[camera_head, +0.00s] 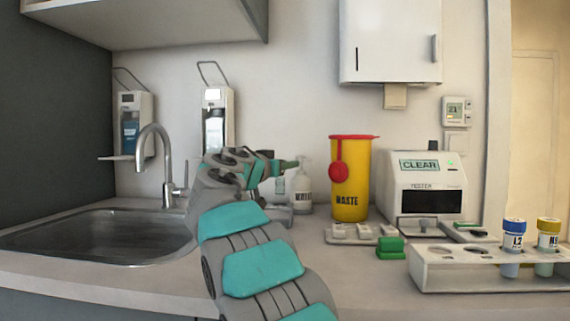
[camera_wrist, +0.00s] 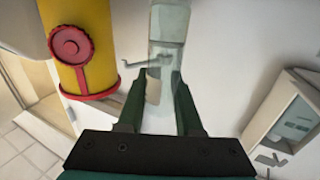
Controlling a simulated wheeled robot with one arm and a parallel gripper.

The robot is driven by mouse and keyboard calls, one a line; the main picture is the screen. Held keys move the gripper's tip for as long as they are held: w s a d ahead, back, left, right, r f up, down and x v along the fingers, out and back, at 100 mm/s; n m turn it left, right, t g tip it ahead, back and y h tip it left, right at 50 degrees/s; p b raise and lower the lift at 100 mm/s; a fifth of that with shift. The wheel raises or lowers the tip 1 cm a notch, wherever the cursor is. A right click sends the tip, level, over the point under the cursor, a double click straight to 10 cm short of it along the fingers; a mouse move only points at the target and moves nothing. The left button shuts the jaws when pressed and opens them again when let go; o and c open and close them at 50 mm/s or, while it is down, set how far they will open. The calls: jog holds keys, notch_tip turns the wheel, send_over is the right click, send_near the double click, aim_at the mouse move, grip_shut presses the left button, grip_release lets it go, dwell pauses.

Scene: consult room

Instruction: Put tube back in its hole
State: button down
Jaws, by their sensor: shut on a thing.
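The white tube rack (camera_head: 440,275) stands at the right front of the counter in the head view. Two holes at its left look empty. A blue-capped tube marked L2 (camera_head: 513,246) and a yellow-capped tube (camera_head: 547,246) stand upright at its right. My gripper (camera_head: 291,163) is raised above the counter, left of the yellow bin and well away from the rack. In the wrist view my gripper (camera_wrist: 160,75) is shut on a pale, see-through thing (camera_wrist: 166,100), which looks like a tube. Its outline is hard to separate from the background. The head view does not show it clearly.
The yellow waste bin (camera_head: 350,185) with a red lid stands just right of my gripper. Bottles (camera_head: 302,188) stand behind it. The white machine (camera_head: 425,185) reads CLEAR. A green block (camera_head: 390,247) lies left of the rack. A sink (camera_head: 100,235) is at left.

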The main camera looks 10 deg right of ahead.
jog(key=shift+f, duration=0.7)
jog(key=shift+f+b, duration=0.15)
jog(key=shift+b, duration=1)
dwell(0.3)
jog(key=shift+s+f+b, duration=0.1)
jog(key=shift+f+b, duration=0.95)
jog(key=shift+b, duration=0.2)
jog(key=shift+a+f, duration=0.1)
jog(key=shift+f, duration=0.2)
jog(key=shift+r, duration=0.1)
jog(key=shift+r+p, duration=1.5)
jog(key=shift+r, duration=1)
